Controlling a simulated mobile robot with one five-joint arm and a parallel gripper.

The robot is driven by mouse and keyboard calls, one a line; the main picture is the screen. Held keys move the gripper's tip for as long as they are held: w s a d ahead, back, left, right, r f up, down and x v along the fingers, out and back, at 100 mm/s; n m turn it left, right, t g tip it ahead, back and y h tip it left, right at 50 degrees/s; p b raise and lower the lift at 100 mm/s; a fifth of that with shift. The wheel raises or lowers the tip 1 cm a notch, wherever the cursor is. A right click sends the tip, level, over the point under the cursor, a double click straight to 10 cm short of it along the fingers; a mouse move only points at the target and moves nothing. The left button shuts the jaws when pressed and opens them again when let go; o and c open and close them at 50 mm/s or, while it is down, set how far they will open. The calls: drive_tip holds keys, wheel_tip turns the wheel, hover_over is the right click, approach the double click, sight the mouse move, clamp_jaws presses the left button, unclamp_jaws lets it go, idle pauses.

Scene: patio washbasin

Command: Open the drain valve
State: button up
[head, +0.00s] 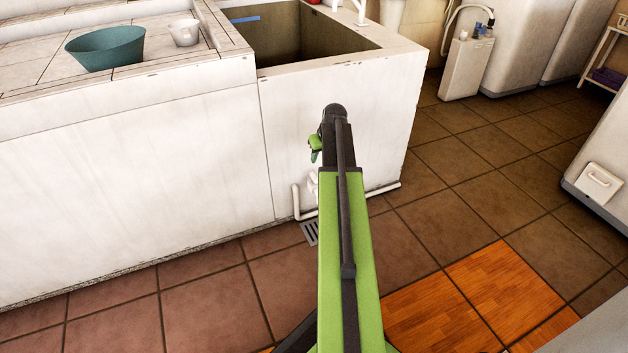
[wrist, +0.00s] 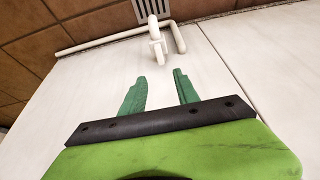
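The drain valve (wrist: 157,46) is a small white fitting on a white pipe (wrist: 105,40) low on the washbasin's front wall. It shows whole in the wrist view, just beyond my fingertips. In the head view the valve (head: 313,184) is partly hidden behind my arm. My gripper (wrist: 160,74) is open, with two green fingers apart and nothing between them. The fingers point toward the valve, and a gap shows between them and it. In the head view only a bit of my gripper (head: 315,154) shows beside the arm, above the valve.
The white washbasin (head: 140,150) has an open basin (head: 300,42) on top. A teal bowl (head: 106,47) and a white cup (head: 184,33) stand on its left counter. A floor drain grate (head: 310,233) lies below the pipe. Tiled floor (head: 470,190) is clear to the right.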

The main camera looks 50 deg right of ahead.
sight(313, 176)
drive_tip(key=b+x, duration=1.2)
drive_tip(key=x, duration=0.3)
drive_tip(key=shift+s+a, duration=0.1)
drive_tip(key=shift+s, duration=0.05)
drive_tip(key=shift+r, duration=0.1)
drive_tip(key=shift+c, duration=0.3)
clamp_jaws()
drive_tip(key=shift+a, duration=0.25)
drive_tip(key=shift+d, duration=0.15)
